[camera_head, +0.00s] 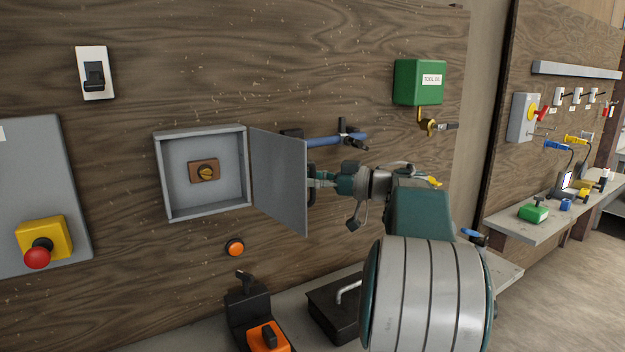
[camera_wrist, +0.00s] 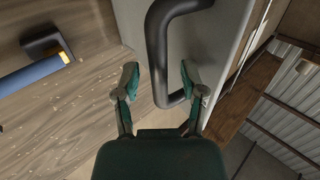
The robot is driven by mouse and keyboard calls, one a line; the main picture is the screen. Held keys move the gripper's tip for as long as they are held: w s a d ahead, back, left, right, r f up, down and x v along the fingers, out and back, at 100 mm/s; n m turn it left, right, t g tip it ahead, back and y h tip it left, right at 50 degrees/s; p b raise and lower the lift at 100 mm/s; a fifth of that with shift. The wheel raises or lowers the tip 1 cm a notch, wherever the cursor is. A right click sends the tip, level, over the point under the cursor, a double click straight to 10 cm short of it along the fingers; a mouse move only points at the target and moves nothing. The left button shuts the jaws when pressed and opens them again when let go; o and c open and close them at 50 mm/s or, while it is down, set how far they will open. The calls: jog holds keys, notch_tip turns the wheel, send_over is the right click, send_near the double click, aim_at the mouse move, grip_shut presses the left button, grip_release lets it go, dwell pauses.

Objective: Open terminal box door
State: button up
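The grey terminal box (camera_head: 203,129) is on the wooden wall. Its door (camera_head: 283,185) is swung out to the right, and a brown block with a yellow-and-black knob (camera_head: 204,172) shows inside. My gripper (camera_head: 318,181) is at the door's outer face, by its dark handle (camera_head: 311,192). In the wrist view, the black bent handle (camera_wrist: 156,50) stands out from the grey door (camera_wrist: 205,40). My gripper's fingers (camera_wrist: 160,77) are spread, with the handle's long bar between the tips in the picture. I see no finger clamped on the bar; light contact cannot be told.
A blue bar (camera_head: 335,140) with a black fitting is on the wall behind the door. An orange button (camera_head: 235,247) sits below the box. A grey shelf (camera_head: 190,335) holds a black-and-orange device (camera_head: 268,337) and a black case (camera_head: 335,305). A green box (camera_head: 419,82) is at upper right.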

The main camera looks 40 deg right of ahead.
jog(key=v, duration=1.2)
jog(key=shift+d, duration=0.1)
